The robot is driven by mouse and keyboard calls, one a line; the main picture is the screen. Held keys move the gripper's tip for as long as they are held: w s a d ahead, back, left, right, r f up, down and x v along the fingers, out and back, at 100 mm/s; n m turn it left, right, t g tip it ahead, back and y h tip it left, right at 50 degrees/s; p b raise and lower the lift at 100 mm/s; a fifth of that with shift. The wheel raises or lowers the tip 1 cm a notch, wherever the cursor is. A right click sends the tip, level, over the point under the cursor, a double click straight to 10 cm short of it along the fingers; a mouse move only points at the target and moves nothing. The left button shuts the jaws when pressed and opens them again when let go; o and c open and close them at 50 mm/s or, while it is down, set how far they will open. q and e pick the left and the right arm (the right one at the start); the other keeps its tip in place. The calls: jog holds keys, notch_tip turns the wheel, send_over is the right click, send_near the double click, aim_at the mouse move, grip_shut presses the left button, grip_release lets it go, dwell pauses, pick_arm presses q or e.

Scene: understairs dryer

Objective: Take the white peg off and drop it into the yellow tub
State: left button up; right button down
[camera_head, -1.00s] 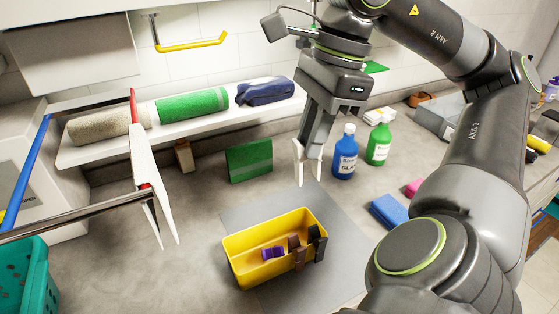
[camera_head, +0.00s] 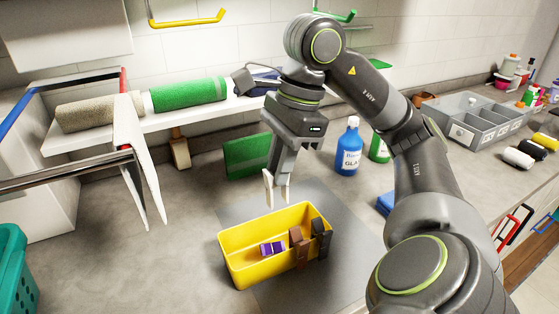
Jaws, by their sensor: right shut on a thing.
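My right gripper (camera_head: 276,196) points down just above the back of the yellow tub (camera_head: 262,279). It is shut on the white peg, which is hard to tell from the pale fingertips around it. The tub stands on a grey mat. A purple peg (camera_head: 272,249) lies inside it, and a brown peg (camera_head: 301,252) and a black peg (camera_head: 322,240) sit at its right end. A white cloth (camera_head: 130,145) hangs over the metal rail at the left. My left gripper is out of view.
A shelf (camera_head: 130,130) with rolled towels runs along the wall. A blue bottle (camera_head: 348,150) and a green bottle (camera_head: 379,148) stand right of the gripper. A grey divided tray (camera_head: 478,122) is at the far right. The counter left of the tub is clear.

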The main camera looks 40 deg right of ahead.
jog(key=shift+f+b, duration=0.4)
jog(key=shift+f, duration=0.5)
jog(key=shift+f+b, duration=0.35)
jog(key=shift+f, duration=0.3)
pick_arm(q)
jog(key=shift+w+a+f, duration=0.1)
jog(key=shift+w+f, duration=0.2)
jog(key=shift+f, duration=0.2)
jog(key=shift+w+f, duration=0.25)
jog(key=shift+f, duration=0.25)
